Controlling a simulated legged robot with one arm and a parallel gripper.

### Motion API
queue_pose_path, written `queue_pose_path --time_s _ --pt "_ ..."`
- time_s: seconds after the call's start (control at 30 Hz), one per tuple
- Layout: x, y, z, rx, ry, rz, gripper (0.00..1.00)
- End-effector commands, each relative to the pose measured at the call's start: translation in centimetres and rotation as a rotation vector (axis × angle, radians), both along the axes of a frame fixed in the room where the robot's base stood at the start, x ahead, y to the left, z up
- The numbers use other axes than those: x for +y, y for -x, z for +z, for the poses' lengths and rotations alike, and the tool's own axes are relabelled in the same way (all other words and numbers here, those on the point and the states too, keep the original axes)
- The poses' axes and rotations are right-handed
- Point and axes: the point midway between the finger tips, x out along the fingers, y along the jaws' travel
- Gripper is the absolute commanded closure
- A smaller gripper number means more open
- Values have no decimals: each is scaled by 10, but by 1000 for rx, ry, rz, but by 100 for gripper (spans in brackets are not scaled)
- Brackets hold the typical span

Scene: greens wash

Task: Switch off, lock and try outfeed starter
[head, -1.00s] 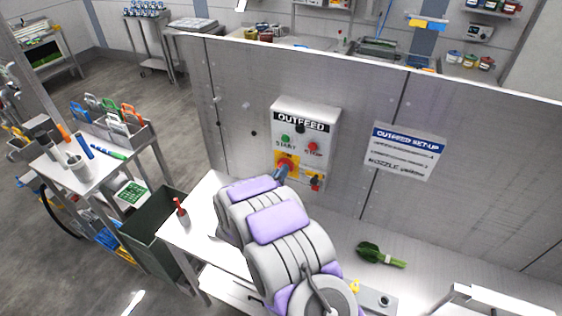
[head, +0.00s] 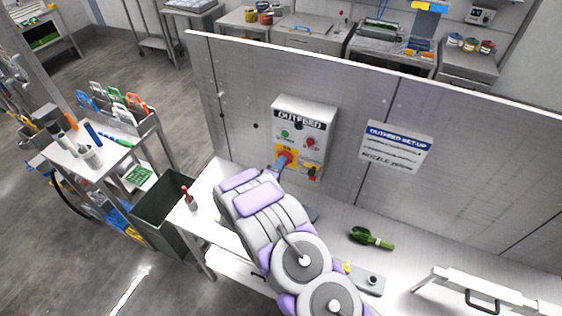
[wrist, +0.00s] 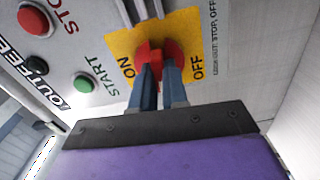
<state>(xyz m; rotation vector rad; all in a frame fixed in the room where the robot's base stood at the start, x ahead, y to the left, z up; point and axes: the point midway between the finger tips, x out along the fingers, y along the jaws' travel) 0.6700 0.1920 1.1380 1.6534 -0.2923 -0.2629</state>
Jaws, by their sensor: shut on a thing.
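The outfeed starter (head: 302,118) is a light box on the grey panel, with a green START button (head: 285,134) and a red STOP button (head: 310,143). In the wrist view the START button (wrist: 83,83) and STOP button (wrist: 33,19) show at left. Its red rotary switch handle (wrist: 150,57) sits on a yellow plate (wrist: 118,42) marked ON and OFF. My gripper (wrist: 160,80) is shut on this handle, its blue fingers either side. I cannot tell exactly which way the handle points. Small dark and yellow items (head: 314,172) are beside the switch, too small to identify.
An OUTFEED SET-UP sign (head: 397,147) is on the panel. A green scoop-like item (head: 371,238) and a red-handled item (head: 188,197) lie on the white bench (head: 335,226). A side cart (head: 90,160) holds coloured padlock-like items (head: 112,101). A dark green bin (head: 160,210) stands left.

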Motion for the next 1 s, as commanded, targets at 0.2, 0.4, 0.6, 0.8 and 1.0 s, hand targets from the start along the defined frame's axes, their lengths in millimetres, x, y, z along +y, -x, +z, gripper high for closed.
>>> queue_pose_path --time_s 0.2,0.4,0.6,0.8,1.0 --pt "4 0 -1 30 75 9 100" --pt "4 0 -1 40 105 9 100" --pt "3 0 -2 42 110 9 100" --pt "3 0 -2 43 109 9 100" --pt "2 1 -1 41 108 5 67"
